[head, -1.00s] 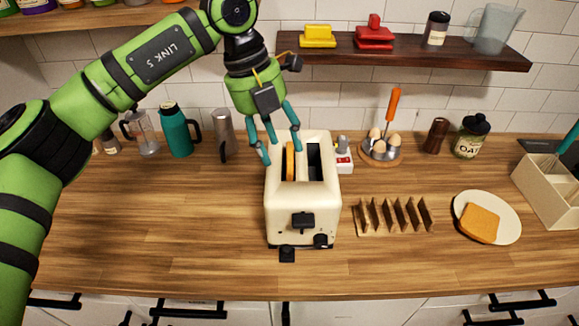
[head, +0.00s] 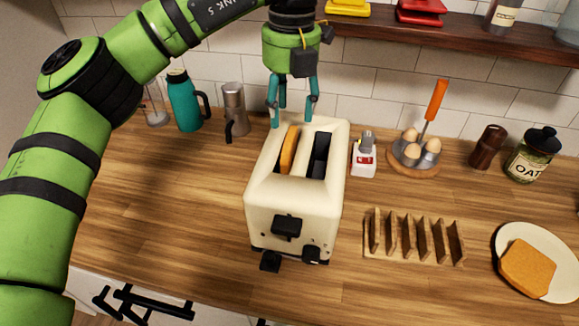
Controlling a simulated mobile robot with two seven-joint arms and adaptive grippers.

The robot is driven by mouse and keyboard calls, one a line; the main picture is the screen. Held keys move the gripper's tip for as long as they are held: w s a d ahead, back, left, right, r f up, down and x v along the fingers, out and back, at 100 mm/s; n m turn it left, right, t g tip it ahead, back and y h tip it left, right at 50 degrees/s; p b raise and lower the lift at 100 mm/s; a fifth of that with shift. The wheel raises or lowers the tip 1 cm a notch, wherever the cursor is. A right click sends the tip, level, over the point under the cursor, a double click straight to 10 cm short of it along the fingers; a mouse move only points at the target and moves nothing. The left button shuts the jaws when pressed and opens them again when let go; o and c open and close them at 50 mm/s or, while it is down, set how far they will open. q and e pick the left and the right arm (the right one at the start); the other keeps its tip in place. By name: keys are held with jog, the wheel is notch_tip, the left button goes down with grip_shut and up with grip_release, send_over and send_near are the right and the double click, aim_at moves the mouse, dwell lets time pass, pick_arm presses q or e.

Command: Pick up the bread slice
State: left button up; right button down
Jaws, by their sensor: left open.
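A bread slice (head: 289,149) stands in the left slot of the cream toaster (head: 290,200), its top edge sticking out. The right slot looks dark and empty. Another bread slice (head: 527,268) lies flat on a white plate (head: 511,240) at the far right. My left gripper (head: 293,116) is open and empty, pointing down over the back end of the toaster. Its fingertips look close to the toaster's rear edge, and I cannot tell their exact height. My right gripper is not in view.
A wooden toast rack (head: 415,243) stands empty right of the toaster. An egg holder (head: 413,158) and an oat jar (head: 530,155) are behind. A teal flask (head: 184,102) and metal shaker (head: 235,108) stand left. A dark shelf (head: 450,40) hangs above. Counter left of the toaster is clear.

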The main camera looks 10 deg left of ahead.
aim_at(287, 137)
pick_arm(q)
jog(key=f+p, duration=0.1)
jog(key=f, duration=0.2)
jog(key=shift+w+d+p, duration=0.2)
jog(key=shift+w+p, duration=0.1)
jog(key=shift+p, duration=0.05)
jog(key=f, duration=0.1)
jog(key=f+p, duration=0.1)
jog(key=a+f, duration=0.1)
jog(key=shift+s+f+p, duration=0.15)
jog(key=shift+s+p, duration=0.1)
jog(key=shift+p, duration=0.15)
jog(key=shift+f, duration=0.3)
jog(key=shift+w+d+f, duration=0.15)
jog(key=shift+c, duration=0.8)
grip_shut()
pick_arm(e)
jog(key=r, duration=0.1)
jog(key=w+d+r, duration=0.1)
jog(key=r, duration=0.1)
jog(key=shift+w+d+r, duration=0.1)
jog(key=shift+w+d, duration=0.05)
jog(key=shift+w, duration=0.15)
